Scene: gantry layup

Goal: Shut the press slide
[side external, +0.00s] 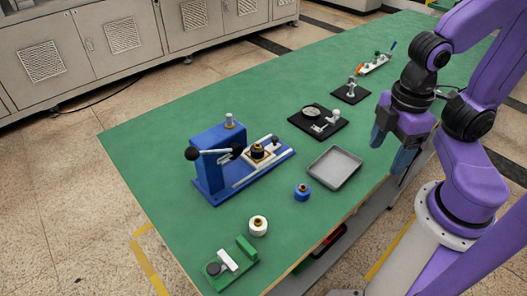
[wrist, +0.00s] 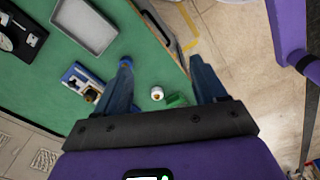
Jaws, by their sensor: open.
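The blue press (side external: 207,160) stands on the left half of the green table, with a black-and-white lever across its front. Its slide (side external: 258,165) sticks out to the right on pale rails, carrying a dark round part in a brass-coloured seat (side external: 257,152). A small dark knob (side external: 275,142) is near the slide's outer end. In the wrist view part of the press (wrist: 80,77) shows left of the fingers; the rest is hidden behind my finger and gripper body. My gripper (side external: 391,148) is open and empty, well right of the press, near the table's front edge. Its fingers also show in the wrist view (wrist: 160,66).
A grey tray (side external: 334,168) lies between the press and my gripper. A blue round part (side external: 302,192), a white round part (side external: 258,226) and a green fixture (side external: 230,265) are towards the front. Black-based fixtures (side external: 318,122) stand behind the tray.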

